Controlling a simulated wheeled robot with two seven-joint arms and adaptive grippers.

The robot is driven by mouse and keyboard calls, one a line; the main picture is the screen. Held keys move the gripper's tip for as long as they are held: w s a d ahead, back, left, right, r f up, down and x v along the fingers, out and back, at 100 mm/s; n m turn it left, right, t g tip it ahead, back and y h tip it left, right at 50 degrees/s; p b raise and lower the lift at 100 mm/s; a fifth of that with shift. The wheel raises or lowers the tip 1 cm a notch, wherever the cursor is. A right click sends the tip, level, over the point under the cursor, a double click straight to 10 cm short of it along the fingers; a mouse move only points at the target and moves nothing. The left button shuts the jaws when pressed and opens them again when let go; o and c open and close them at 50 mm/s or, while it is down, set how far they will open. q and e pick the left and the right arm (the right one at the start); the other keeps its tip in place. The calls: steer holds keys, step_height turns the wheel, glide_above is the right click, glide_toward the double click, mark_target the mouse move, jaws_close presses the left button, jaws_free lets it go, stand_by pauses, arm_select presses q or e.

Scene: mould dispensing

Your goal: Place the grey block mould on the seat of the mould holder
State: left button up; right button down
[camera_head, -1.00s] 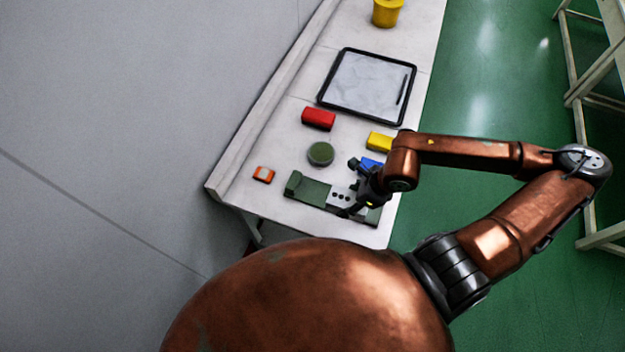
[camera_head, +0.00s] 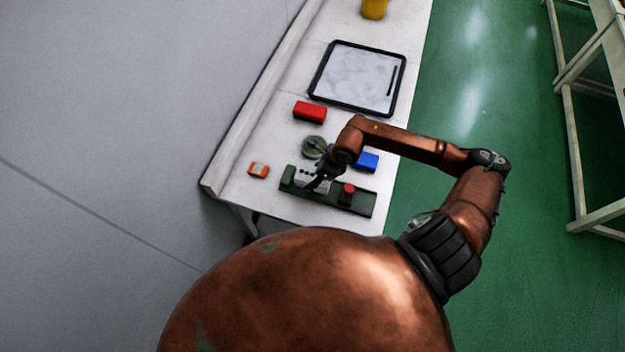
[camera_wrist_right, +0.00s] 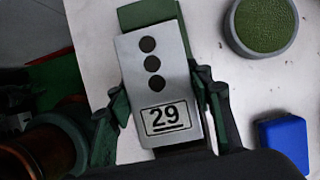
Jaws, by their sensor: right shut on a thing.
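The grey block mould (camera_wrist_right: 160,85) has three dark holes in a row and a label reading 29 in the right wrist view. My right gripper (camera_wrist_right: 166,100) is shut on it, one finger on each long side. In the head view the mould (camera_head: 307,180) is over the left part of the long green mould holder (camera_head: 357,206). The holder's green end (camera_wrist_right: 146,13) shows beyond the mould in the wrist view. The mould covers the seat, and I cannot tell whether it touches it. My left gripper is not in view.
A red button (camera_head: 348,190) stands on the holder's right part. Around it on the white table are a round green dish (camera_head: 313,146), a blue block (camera_head: 367,161), a red block (camera_head: 310,112), an orange item (camera_head: 259,170) and a black-framed tray (camera_head: 357,77).

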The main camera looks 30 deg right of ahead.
steer(key=shift+w+a+f, duration=0.1)
steer(key=shift+w+f, duration=0.05)
steer(key=shift+w, duration=0.15)
step_height(320, 180, down, 2)
steer(key=shift+f+p, duration=0.1)
steer(key=shift+p, duration=0.35)
steer(key=shift+f, duration=0.7)
steer(key=c, duration=1.2)
jaws_free()
steer(key=shift+o, duration=1)
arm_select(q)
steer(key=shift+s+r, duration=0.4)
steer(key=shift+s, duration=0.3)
arm_select(e)
steer(key=shift+o, duration=0.2)
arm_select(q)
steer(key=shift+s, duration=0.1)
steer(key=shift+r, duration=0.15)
arm_select(e)
steer(key=shift+r, duration=0.1)
